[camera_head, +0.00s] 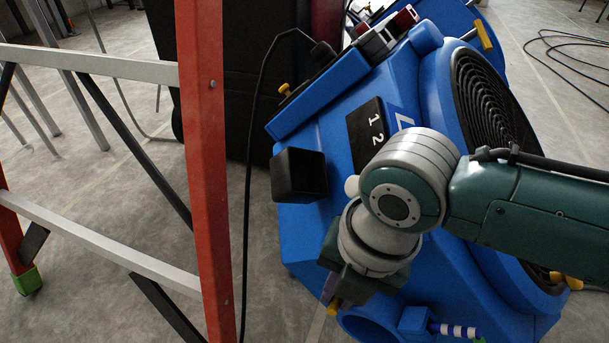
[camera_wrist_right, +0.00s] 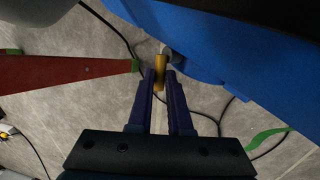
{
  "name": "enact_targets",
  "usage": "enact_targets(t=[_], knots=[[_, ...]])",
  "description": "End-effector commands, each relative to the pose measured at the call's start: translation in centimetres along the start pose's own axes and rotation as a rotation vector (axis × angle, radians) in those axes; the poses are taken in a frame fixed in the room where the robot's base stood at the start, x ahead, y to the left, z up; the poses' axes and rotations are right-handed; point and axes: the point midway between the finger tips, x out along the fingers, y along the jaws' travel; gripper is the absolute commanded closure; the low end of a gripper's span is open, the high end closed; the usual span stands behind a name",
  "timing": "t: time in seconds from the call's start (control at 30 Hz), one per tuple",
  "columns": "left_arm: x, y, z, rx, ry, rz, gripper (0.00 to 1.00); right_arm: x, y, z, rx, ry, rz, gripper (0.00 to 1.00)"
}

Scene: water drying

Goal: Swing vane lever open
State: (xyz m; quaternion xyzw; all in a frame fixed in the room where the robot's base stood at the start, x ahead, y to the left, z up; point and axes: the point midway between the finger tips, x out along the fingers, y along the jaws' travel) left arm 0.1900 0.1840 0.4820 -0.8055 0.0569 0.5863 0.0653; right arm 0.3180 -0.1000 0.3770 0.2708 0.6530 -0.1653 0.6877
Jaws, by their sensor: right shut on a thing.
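The vane lever shows in the right wrist view as a short yellow handle (camera_wrist_right: 160,70) beside the blue machine (camera_wrist_right: 215,50). My right gripper (camera_wrist_right: 160,85) has its two purple fingers shut on this yellow lever. In the head view the blue air mover (camera_head: 300,225) fills the middle, and my right gripper (camera_head: 338,290) is low at its left side, partly hidden by my wrist. A bit of yellow (camera_head: 333,308) shows at the fingertips there. My left gripper is in neither view.
An orange and grey ladder (camera_head: 205,150) stands close on the left. A black cable (camera_head: 247,180) runs down between ladder and machine. A round blue outlet (camera_head: 370,325) and a striped piece (camera_head: 455,330) are at the lower front. Cables also lie on the concrete floor.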

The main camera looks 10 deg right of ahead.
Motion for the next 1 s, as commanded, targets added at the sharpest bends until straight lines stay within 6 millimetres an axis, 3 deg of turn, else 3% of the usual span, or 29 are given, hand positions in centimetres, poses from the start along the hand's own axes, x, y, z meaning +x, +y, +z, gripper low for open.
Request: enact_targets(t=[0.17, 0.5, 0.87, 0.9, 1.0], knots=[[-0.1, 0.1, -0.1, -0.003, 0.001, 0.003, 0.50, 0.0, 0.0, 0.0, 0.002, -0.002, -0.001, 1.00], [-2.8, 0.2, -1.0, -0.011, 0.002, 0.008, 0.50, 0.4, 0.3, -0.6, 0.122, -0.185, -0.030, 1.00], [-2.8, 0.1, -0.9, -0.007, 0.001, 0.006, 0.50, 0.7, 0.4, -0.5, 0.145, -0.222, -0.029, 1.00], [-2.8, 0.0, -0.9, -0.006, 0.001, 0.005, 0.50, 0.7, 0.4, -0.5, 0.145, -0.222, -0.029, 0.82], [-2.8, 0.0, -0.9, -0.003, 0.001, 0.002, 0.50, 0.7, 0.4, -0.5, 0.145, -0.221, -0.029, 0.70]])
